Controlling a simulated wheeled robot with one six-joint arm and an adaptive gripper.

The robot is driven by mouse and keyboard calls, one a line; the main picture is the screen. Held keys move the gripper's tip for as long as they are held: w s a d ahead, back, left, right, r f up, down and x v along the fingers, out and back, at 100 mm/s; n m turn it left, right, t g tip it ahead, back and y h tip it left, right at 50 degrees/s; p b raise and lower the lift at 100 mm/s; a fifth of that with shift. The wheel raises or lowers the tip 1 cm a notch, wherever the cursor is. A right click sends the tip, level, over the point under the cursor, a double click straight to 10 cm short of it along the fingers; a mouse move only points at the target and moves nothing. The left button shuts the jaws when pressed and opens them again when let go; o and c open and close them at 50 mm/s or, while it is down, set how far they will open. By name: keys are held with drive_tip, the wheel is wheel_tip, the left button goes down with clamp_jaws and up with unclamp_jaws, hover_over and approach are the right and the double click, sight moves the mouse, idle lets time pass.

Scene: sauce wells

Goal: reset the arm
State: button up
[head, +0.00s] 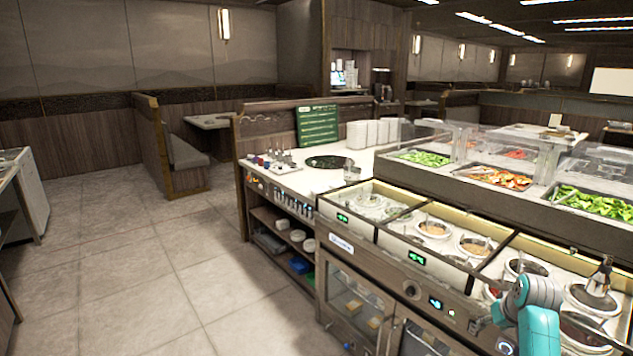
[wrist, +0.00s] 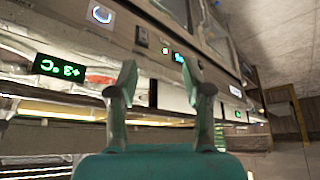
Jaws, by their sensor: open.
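My gripper (wrist: 158,72) shows in the wrist view with its two teal fingers apart and nothing between them. Behind the gap is the front of the sauce counter, seen tilted. In the head view my teal arm (head: 540,318) is at the lower right, over the near end of the sauce counter (head: 405,268). I cannot make out the fingertips there. Several round sauce wells (head: 432,230) sit in the counter, some with utensils in them. The arm covers part of the wells nearest me.
Trays of greens (head: 423,158) and other food stand behind clear guards (head: 520,150) along the back of the counter. A green menu board (head: 318,126) and white stacks (head: 372,133) stand at the far end. The tiled floor (head: 130,250) to the left is open.

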drive_tip(key=s+a+f+t, duration=0.1)
drive_tip(key=s+a+f, duration=0.65)
drive_tip(key=f, duration=0.25)
drive_tip(key=s+a+f+t, duration=0.2)
drive_tip(key=s+a+f, duration=0.5)
drive_tip(key=s+f, duration=0.3)
drive_tip(key=s+a+f+t, duration=0.1)
drive_tip(key=s+a+f, duration=0.3)
drive_tip(key=s, duration=0.5)
drive_tip(key=s+a+r+t, duration=0.1)
drive_tip(key=s+a+r, duration=0.2)
drive_tip(key=s, duration=0.6)
drive_tip(key=s+a+r+t, duration=0.2)
drive_tip(key=s+a+r, duration=0.15)
drive_tip(key=s, duration=0.65)
drive_tip(key=s+a+r+n+t+y, duration=0.1)
drive_tip(key=s+a+r+t, duration=0.1)
drive_tip(key=s+r, duration=1.1)
wheel_tip(320, 180, up, 3)
drive_tip(key=shift+s+a+r, duration=0.1)
drive_tip(key=shift+s+a, duration=0.25)
drive_tip(key=shift+a, duration=0.2)
